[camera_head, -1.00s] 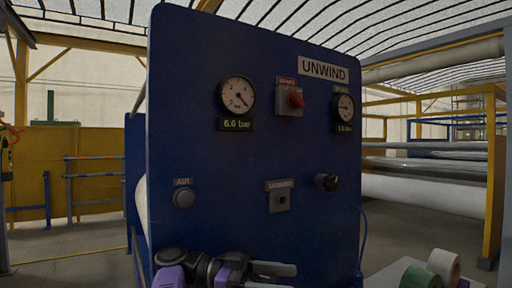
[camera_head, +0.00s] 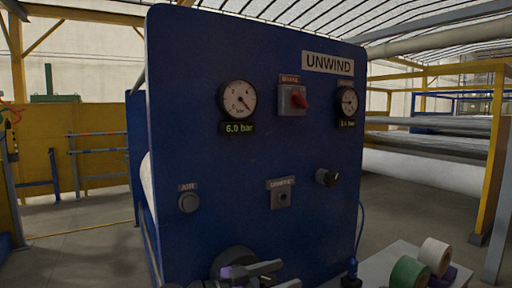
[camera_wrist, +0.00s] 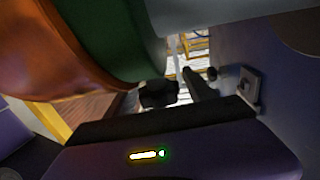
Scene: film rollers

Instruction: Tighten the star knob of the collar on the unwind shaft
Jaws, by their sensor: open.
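My gripper (camera_head: 277,274) shows at the bottom edge of the head view, in front of the blue unwind panel. Its two grey fingers are apart, with nothing seen between them. A dark round part (camera_head: 235,259) sits just behind it; I cannot tell whether it is the shaft, the collar or my wrist. In the wrist view a small black lobed shape (camera_wrist: 158,93), possibly the star knob, lies beyond the dark finger edge. I cannot tell whether the gripper touches it. The collar and unwind shaft are not clearly made out.
The blue panel (camera_head: 225,165) carries gauges, a red brake switch (camera_head: 298,99), an air button (camera_head: 189,203) and a black knob (camera_head: 327,177). A table at lower right bears rolls (camera_head: 408,273). Large orange (camera_wrist: 45,50) and green (camera_wrist: 115,40) curved surfaces pass close by in the wrist view.

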